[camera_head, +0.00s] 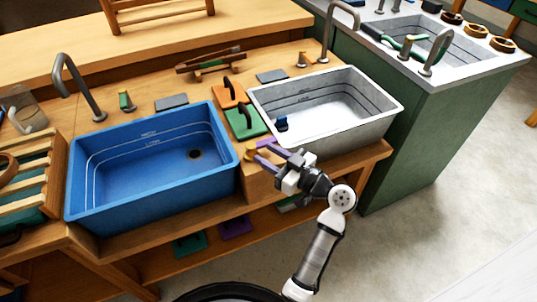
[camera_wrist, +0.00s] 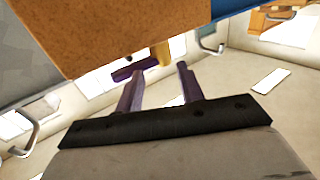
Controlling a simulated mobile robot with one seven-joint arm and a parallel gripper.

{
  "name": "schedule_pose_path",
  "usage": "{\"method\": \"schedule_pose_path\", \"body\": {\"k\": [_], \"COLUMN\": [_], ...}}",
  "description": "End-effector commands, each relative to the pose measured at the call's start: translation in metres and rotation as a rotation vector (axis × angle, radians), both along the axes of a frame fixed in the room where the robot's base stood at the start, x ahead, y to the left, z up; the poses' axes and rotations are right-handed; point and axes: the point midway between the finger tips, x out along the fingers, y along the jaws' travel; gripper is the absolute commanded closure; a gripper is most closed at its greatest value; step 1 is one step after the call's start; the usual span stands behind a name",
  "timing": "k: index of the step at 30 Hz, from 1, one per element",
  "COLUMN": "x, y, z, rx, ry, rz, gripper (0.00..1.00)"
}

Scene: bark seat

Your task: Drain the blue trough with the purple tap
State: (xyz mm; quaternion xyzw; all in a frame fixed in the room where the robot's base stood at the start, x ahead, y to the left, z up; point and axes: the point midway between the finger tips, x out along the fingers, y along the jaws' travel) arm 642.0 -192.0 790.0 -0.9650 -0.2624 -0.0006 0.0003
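The blue trough (camera_head: 155,193) is set in the wooden bench at left in the head view, with a dark drain hole (camera_head: 194,154) and white level lines inside. Its water level is unclear. A purple tap handle (camera_head: 266,143) with a brass-yellow body (camera_head: 249,155) appears on the front of the wooden block between the troughs. The purple handle (camera_wrist: 131,71) and brass part (camera_wrist: 160,53) also show in the wrist view. My gripper (camera_head: 263,154) is open, its two purplish fingers apart. In the wrist view, the fingertips (camera_wrist: 159,75) are close to the handle; contact cannot be told.
Orange (camera_head: 229,92) and green (camera_head: 246,122) handled boards lie between the troughs. A green cabinet (camera_head: 415,150) stands at right. Clear floor (camera_head: 440,220) lies in front.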

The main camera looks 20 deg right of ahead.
Motion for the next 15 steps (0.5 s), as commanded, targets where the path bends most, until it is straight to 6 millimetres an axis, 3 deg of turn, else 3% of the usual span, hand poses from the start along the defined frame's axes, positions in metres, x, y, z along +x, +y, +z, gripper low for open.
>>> {"method": "schedule_pose_path", "body": {"k": [1, 9, 15], "x": [0.0038, 0.003, 0.0022], "y": [0.0069, 0.0067, 0.0048], "z": [0.0011, 0.001, 0.0008], "rx": [-0.001, 0.0, 0.0], "ry": [-0.003, -0.001, -0.001], "rz": [0.018, 0.018, 0.013], "gripper": [0.68, 1.0, 1.0]}}
